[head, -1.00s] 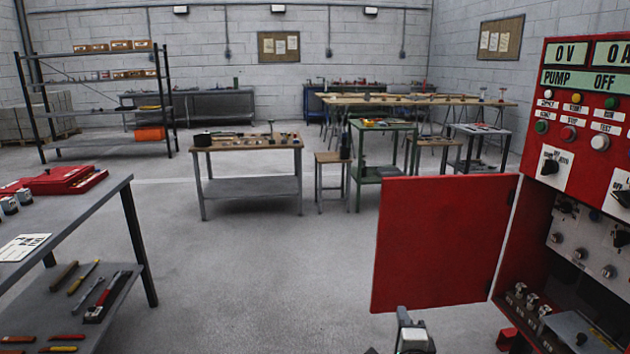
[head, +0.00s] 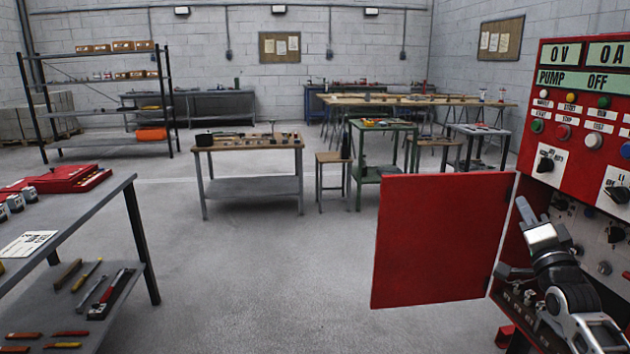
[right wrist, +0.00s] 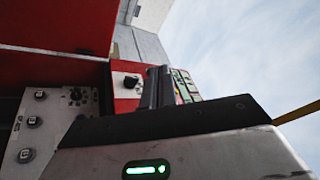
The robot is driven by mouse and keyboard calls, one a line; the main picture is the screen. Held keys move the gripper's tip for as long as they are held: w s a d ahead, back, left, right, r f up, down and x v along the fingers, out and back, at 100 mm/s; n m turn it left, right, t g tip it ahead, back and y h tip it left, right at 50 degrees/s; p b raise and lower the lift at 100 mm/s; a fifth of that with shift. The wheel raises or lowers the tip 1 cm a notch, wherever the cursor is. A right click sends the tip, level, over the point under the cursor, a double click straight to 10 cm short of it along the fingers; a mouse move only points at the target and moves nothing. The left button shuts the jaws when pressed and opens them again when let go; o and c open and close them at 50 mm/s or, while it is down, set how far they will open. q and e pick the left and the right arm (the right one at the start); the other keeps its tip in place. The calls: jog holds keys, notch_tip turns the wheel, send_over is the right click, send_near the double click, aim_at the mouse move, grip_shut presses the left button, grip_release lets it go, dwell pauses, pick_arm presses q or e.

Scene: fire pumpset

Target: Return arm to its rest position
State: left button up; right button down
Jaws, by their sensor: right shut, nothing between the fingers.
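My right gripper (head: 526,210) is raised in front of the open red pump control cabinet (head: 508,235), pointing up and to the left. Its fingers are shut and empty; they show side by side in the right wrist view (right wrist: 157,88). My right arm hides part of the cabinet's lower inside. Whether the arm touches the cabinet cannot be told. My left gripper is out of view.
The red cabinet door (head: 435,240) stands open to the left of my right arm. The panel display (head: 578,79) reads PUMP OFF. A grey workbench (head: 95,220) with tools stands at the left. The floor between is clear.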

jog(key=s+d+r+n+t, duration=0.1)
jog(key=s+d+r+n, duration=0.15)
jog(key=r, duration=0.45)
jog(key=w+d+f+n+g+h, duration=0.1)
jog(key=d+f+n+g+h, duration=0.1)
jog(key=d+f+n+g, duration=0.3)
jog(key=w+d+f+n+g+h, duration=0.1)
jog(key=f+n+g+h, duration=0.15)
jog(key=f+n, duration=0.4)
jog(key=s+a+f+n+g+y, duration=0.1)
jog(key=s+a+f+y, duration=0.15)
jog(key=a+f, duration=0.4)
jog(key=s+a+f+n+y, duration=0.1)
jog(key=s+a+f+y, duration=0.15)
jog(key=a+f, duration=0.4)
jog(key=s+a+f+g+y, duration=0.2)
jog(key=s+a+f+y, duration=0.1)
jog(key=s+a+f, duration=0.85)
jog(key=s+a+m+g+y, duration=0.1)
jog(key=s+a, duration=0.4)
jog(key=s, duration=0.3)
jog(key=s+a+m+g, duration=0.1)
jog(key=s+a, duration=0.5)
jog(key=s, duration=0.3)
jog(key=shift+s+a+f+y+p, duration=0.2)
jog(key=shift+a+f+y+p, duration=0.05)
jog(key=shift+f+y+p, duration=0.15)
